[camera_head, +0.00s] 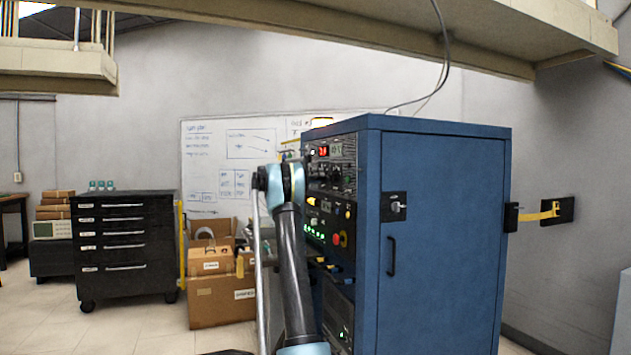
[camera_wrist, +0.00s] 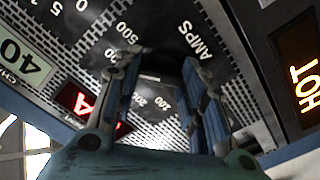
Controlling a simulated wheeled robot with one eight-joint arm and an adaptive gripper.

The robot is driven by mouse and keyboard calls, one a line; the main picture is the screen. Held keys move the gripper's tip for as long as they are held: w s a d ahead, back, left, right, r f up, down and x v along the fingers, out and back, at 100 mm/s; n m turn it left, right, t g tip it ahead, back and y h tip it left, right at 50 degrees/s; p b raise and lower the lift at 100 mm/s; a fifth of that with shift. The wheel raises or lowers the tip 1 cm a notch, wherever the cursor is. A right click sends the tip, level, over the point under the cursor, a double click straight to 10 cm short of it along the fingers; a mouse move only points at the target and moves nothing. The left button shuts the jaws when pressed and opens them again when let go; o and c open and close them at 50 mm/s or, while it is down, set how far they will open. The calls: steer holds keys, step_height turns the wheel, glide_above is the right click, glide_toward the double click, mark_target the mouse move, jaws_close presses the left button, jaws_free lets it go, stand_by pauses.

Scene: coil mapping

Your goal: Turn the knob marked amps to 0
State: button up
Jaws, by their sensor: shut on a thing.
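The amps knob (camera_wrist: 158,62) is a dark shape between the fingertips in the wrist view, mostly hidden by them. The AMPS label and the white scale marks, with 500 among them, are printed on the dark plate around it. The knob's pointer is hidden, so its setting cannot be read. My gripper (camera_wrist: 158,78) is shut on the knob, with one blue-grey finger on each side. In the head view my arm reaches up to the front of the blue cabinet (camera_head: 440,220), and the knob cannot be made out there.
A lit HOT sign (camera_wrist: 300,78), a red display (camera_wrist: 80,102) and a plate marked 40 (camera_wrist: 20,55) surround the dial. Below on the cabinet front is a red button (camera_head: 336,239). A black drawer chest (camera_head: 125,245) and cardboard boxes (camera_head: 218,300) stand to the left.

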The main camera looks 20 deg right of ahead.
steer(key=shift+w+n, duration=0.1)
steer(key=shift+n, duration=0.2)
steer(key=n, duration=2.7)
steer(key=shift+a+f+n, duration=0.1)
steer(key=shift+n, duration=0.3)
steer(key=o, duration=1.1)
steer(key=shift+c, duration=0.2)
steer(key=a, duration=1.2)
